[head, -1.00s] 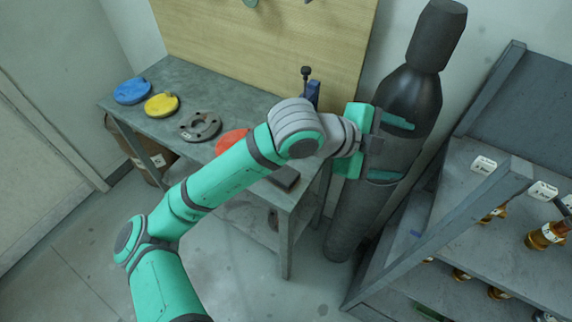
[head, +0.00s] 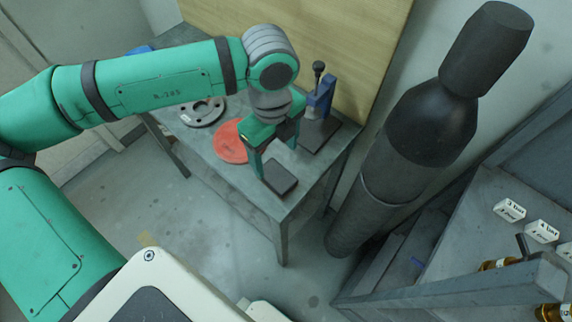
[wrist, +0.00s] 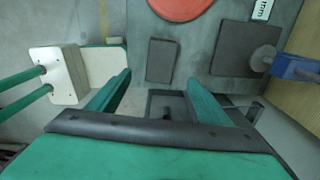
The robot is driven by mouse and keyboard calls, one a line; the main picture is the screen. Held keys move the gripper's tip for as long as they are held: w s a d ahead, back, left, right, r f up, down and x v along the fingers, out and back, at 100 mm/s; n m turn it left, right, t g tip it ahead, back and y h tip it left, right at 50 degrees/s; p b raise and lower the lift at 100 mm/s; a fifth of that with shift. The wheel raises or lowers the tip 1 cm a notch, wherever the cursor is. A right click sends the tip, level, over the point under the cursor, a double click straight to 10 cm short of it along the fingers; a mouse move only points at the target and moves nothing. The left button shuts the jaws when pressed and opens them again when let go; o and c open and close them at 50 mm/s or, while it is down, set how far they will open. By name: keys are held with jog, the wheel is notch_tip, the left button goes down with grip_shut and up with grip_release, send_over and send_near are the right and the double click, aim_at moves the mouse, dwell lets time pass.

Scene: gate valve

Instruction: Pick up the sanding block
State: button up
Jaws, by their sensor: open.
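The sanding block is probably the small dark grey rectangular block (head: 281,178) lying flat near the front right corner of the grey workbench (head: 240,183). In the wrist view the block (wrist: 162,60) lies just beyond my fingertips, roughly centred between them. My gripper (head: 275,162) points down over the bench by the block. Its green fingers also show in the wrist view (wrist: 160,77); they are open with nothing between them. I cannot tell the exact height of the fingertips above the block.
A red disc (head: 230,143) lies left of the block, with a grey flange (head: 203,112) farther back. A blue clamp-like tool (head: 321,98) stands on a dark plate (head: 318,136) behind. A tall dark gas cylinder (head: 420,140) stands right of the bench, beside a metal shelf (head: 450,300).

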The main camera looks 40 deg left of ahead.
send_over(277, 175)
notch_tip(277, 175, down, 5)
jog(key=shift+d+f, duration=0.1)
jog(key=shift+f, duration=2.75)
jog(key=shift+c, duration=0.6)
jog(key=c, duration=1.1)
jog(key=shift+r, duration=0.2)
